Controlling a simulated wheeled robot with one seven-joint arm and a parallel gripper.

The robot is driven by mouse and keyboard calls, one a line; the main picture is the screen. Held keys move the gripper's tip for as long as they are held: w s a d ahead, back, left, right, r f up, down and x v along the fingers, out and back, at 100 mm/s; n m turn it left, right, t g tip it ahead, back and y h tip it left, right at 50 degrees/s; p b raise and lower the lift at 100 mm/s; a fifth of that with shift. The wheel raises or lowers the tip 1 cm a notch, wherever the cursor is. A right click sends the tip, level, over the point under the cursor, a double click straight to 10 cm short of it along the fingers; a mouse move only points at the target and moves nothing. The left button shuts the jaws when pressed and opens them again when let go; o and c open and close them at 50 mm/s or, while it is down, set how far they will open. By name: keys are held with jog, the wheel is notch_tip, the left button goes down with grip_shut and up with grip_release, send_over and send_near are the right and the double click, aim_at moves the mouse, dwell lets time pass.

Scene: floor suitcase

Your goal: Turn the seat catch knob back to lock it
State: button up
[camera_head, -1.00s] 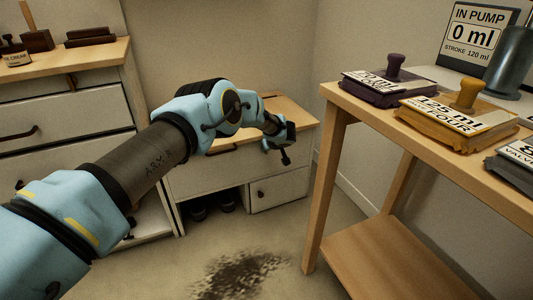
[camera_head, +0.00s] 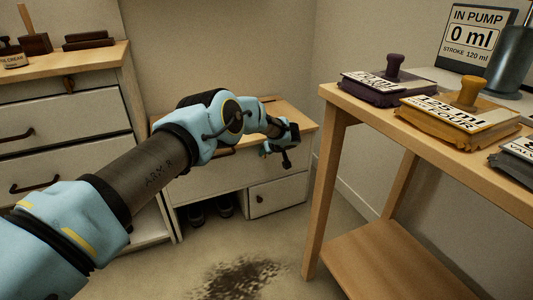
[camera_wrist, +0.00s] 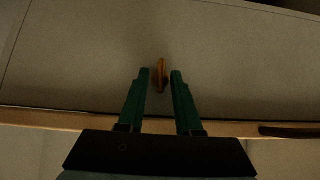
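The catch knob (camera_wrist: 161,76) is a small, narrow orange-brown piece on a plain grey-beige panel in the wrist view. It appears upright, its long side running up and down the picture. My gripper (camera_wrist: 160,73) has two green fingers, spread apart, with a tip on each side of the knob. Gaps show on both sides; how far the knob reaches between the tips is hard to tell. In the head view my gripper (camera_head: 281,147) is at the low bench seat (camera_head: 284,112); the knob cannot be made out there.
A white drawer unit (camera_head: 60,110) stands at the left. Shoes (camera_head: 225,206) sit in the bench's open compartment. The floor between holds a dark stain (camera_head: 243,277).

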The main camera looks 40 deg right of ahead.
jog(key=shift+o, duration=0.4)
jog(key=p+v, duration=0.3)
jog(key=v, duration=0.7)
jog(key=shift+s+r, duration=0.25)
jog(key=shift+a, duration=0.15)
